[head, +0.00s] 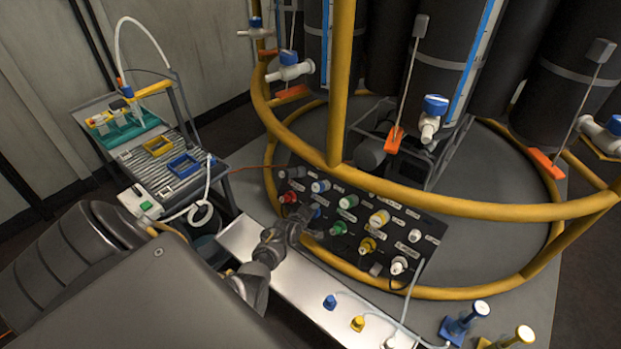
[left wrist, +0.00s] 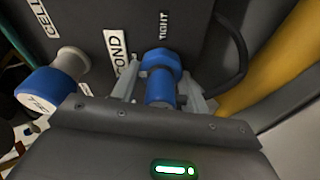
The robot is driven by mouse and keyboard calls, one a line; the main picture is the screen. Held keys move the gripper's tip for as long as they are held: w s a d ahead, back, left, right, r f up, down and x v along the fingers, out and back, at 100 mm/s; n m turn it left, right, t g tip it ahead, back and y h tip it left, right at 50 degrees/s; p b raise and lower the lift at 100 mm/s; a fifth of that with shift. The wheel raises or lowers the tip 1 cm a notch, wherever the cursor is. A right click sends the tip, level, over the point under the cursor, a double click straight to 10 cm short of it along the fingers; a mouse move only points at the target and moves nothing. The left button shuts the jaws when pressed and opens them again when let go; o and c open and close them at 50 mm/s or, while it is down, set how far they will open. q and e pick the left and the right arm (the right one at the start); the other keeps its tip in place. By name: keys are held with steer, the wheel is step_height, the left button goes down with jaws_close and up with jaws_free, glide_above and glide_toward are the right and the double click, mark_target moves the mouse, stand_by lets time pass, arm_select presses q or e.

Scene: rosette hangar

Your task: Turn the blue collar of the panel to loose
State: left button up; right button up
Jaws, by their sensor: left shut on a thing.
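The black panel (head: 345,252) stands inside the yellow ring rail and carries several coloured fittings. My left gripper (head: 304,213) reaches it from the lower left in the head view. The blue collar (head: 317,212) is largely hidden by that gripper there. In the left wrist view the blue collar (left wrist: 162,77) sits between the two grey fingers of my left gripper (left wrist: 163,92), which is shut on it. A label reading TIGHT (left wrist: 164,25) is just beyond the collar. My right gripper is not in view.
Red (head: 289,197), green (head: 338,228) and yellow (head: 367,246) fittings crowd near the gripper. A blue-capped fitting (left wrist: 45,91) is left in the wrist view. The yellow rail (head: 480,211) encloses the panel. A pale bench (head: 310,285) lies in front, and a tool cart (head: 195,165) stands left.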

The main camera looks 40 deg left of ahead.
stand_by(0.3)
arm_select(q)
steer(key=o, duration=1)
steer(key=shift+p+v, duration=1.9)
steer(key=shift+v, duration=3.55)
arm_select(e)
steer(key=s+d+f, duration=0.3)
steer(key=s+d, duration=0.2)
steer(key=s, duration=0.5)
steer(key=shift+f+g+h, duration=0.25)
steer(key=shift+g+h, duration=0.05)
arm_select(q)
steer(key=shift+f, duration=0.1)
